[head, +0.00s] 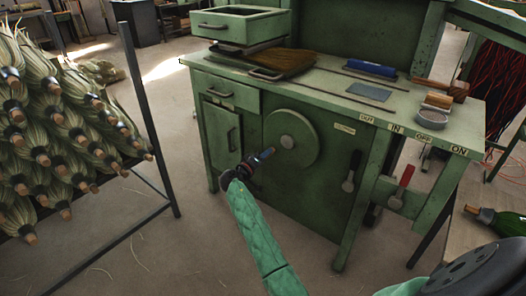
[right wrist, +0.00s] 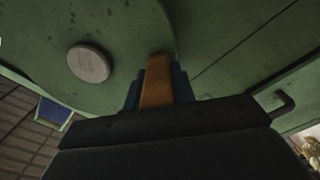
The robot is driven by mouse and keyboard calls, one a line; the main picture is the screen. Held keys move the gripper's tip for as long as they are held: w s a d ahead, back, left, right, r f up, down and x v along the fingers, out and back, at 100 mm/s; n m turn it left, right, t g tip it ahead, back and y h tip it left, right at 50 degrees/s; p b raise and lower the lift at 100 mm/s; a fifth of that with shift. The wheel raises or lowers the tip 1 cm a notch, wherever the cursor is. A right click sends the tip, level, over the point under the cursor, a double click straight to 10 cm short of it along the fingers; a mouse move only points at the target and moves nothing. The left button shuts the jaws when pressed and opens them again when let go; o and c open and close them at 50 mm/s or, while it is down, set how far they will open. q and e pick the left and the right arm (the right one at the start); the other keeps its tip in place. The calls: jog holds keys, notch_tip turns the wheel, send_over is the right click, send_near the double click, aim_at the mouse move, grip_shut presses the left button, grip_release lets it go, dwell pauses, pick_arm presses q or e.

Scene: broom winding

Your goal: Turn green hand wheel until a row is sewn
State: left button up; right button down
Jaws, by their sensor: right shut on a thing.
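The green hand wheel (head: 303,155) is a round disc with a grey hub on the front of the green machine. It also fills the upper left of the right wrist view (right wrist: 120,40), with the hub (right wrist: 88,63) beside my fingers. My right gripper (head: 265,155) is at the wheel's left lower rim. It is shut on the wheel's orange-brown handle (right wrist: 157,82), which stands between the blue fingers in the right wrist view. The sewn row itself cannot be made out. My left gripper is not in view.
A broom (head: 285,63) lies on the machine's table (head: 320,85). A red-handled lever (head: 405,177) and a grey lever (head: 350,175) are on the front right. A rack of several brooms (head: 60,130) stands left. Floor between rack and machine is clear.

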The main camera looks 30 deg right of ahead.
aim_at(285, 161)
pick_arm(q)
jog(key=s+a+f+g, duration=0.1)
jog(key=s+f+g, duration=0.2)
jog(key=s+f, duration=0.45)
pick_arm(e)
jog(key=shift+s+d+f+n+p, duration=0.15)
jog(key=shift+s+f+n+p, duration=0.25)
jog(key=shift+n, duration=0.3)
jog(key=shift+s, duration=0.1)
jog(key=s+n+p, duration=0.1)
jog(key=s+d+f+n+p, duration=0.1)
jog(key=n+p, duration=0.1)
jog(key=shift+s+f+n, duration=0.1)
jog(key=shift+f+n, duration=0.1)
jog(key=shift+n, duration=0.1)
jog(key=shift+s+d+f+n+p, duration=0.3)
jog(key=shift+s+n+p, duration=0.4)
jog(key=shift+n+p, duration=0.15)
jog(key=shift+s+d+f+n+p, duration=0.15)
jog(key=shift+s+d+n+p, duration=0.1)
jog(key=shift+s+n+p, duration=0.55)
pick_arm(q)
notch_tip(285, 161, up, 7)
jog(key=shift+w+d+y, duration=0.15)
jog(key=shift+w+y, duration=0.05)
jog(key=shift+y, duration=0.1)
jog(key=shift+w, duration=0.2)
pick_arm(e)
jog(key=shift+n, duration=0.25)
